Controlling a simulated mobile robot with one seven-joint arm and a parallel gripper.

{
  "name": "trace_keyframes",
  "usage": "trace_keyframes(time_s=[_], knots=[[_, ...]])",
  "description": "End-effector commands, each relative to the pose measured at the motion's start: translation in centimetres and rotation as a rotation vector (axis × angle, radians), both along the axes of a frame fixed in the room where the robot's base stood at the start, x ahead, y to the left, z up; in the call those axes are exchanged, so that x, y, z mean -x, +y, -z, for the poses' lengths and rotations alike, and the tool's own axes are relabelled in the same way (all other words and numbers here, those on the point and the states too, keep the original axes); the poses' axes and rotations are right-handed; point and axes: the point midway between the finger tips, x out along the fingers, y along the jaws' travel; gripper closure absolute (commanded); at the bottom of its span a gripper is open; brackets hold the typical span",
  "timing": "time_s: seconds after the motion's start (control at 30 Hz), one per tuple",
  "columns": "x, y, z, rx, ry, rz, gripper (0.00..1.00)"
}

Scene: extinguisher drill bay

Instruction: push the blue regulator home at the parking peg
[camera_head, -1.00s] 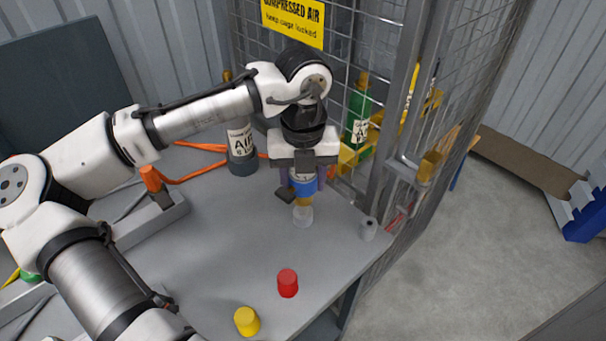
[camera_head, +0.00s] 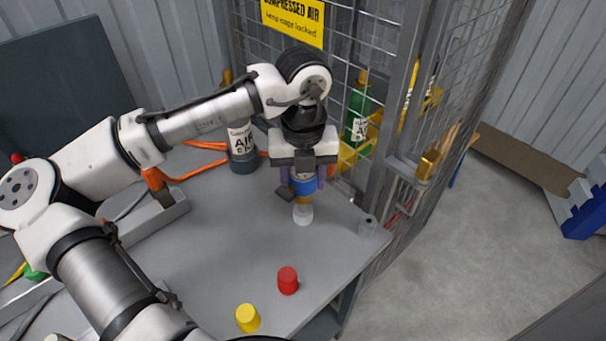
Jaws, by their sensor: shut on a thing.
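The blue regulator (camera_head: 303,186) is between the fingers of my gripper (camera_head: 302,188), which points down and is shut on it. A brass-coloured part shows under the blue body. Directly below is a short whitish post (camera_head: 302,214) on the bench, apparently the parking peg. The regulator's lower end meets the top of this post in the picture. I cannot tell how far it is seated. The fingers and dark gripper body hide the regulator's upper part and sides.
A red cap (camera_head: 288,281) and a yellow cap (camera_head: 248,318) stand on the grey bench (camera_head: 225,255) in front. A labelled air cylinder (camera_head: 242,145) stands behind left. The wire cage (camera_head: 395,110) with a green cylinder (camera_head: 357,115) is close on the right.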

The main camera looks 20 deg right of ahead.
Motion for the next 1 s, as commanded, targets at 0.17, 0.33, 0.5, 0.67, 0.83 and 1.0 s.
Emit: trace_keyframes(time_s=[0.17,0.33,0.5,0.67,0.83,1.0], knots=[[0.0,0.0,0.0,0.0,-0.001,0.0,0.76],[0.0,0.0,0.0,0.001,-0.001,0.0,0.76],[0.0,0.0,0.1,0.001,-0.001,0.0,0.76],[0.0,0.0,0.5,0.001,0.0,0.0,0.76],[0.0,0.0,1.0,0.002,0.001,0.0,0.76],[0.0,0.0,1.5,0.001,-0.001,0.0,0.76]])
